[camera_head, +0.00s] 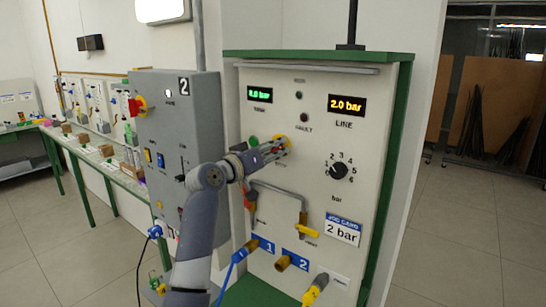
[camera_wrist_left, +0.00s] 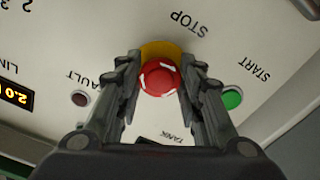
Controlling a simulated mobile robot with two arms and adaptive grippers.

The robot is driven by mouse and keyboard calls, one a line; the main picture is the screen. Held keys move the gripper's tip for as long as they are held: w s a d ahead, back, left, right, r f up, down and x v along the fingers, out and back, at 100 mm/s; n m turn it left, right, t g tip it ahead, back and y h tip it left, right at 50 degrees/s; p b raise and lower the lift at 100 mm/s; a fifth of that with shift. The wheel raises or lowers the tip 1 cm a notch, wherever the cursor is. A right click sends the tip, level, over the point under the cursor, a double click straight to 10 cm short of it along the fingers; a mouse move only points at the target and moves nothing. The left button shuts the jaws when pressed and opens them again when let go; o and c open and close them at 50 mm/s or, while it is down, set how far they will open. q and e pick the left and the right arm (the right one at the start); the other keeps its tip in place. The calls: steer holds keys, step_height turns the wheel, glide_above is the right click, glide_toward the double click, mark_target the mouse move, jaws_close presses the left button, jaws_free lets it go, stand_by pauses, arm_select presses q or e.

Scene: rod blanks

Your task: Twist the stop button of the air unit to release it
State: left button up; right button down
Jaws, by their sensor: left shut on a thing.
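The stop button is a red mushroom head with white arrow marks on a yellow collar (camera_wrist_left: 160,50); its red head (camera_wrist_left: 158,78) shows between my fingers in the left wrist view. My left gripper (camera_wrist_left: 157,82) is shut on the red head, with one finger on each side. In the head view my left gripper (camera_head: 277,150) reaches the front panel of the air unit (camera_head: 300,105) and hides most of the button; a bit of its yellow collar (camera_head: 280,140) shows. The right gripper is not in view.
A green start button (camera_wrist_left: 232,98) and a dark red fault lamp (camera_wrist_left: 80,98) flank the stop button. A selector dial (camera_head: 339,171), a bent handle (camera_head: 302,200) and hose ports (camera_head: 283,262) are on the panel. A grey cabinet (camera_head: 185,115) stands left.

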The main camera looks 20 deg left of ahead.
arm_select(q)
steer(key=m+b, duration=0.1)
steer(key=m, duration=0.1)
steer(key=m+b, duration=0.2)
steer(key=m, duration=0.1)
steer(key=shift+s+a+r, duration=0.1)
steer(key=shift+a+r, duration=0.05)
steer(key=shift+r, duration=0.2)
stand_by(0.4)
steer(key=o, duration=0.8)
steer(key=shift+o, duration=1.4)
steer(key=shift+w, duration=0.2)
steer(key=shift+w+d+f+m, duration=0.15)
steer(key=shift+d+f+m, duration=0.1)
steer(key=shift+f+m, duration=0.1)
steer(key=v, duration=1.2)
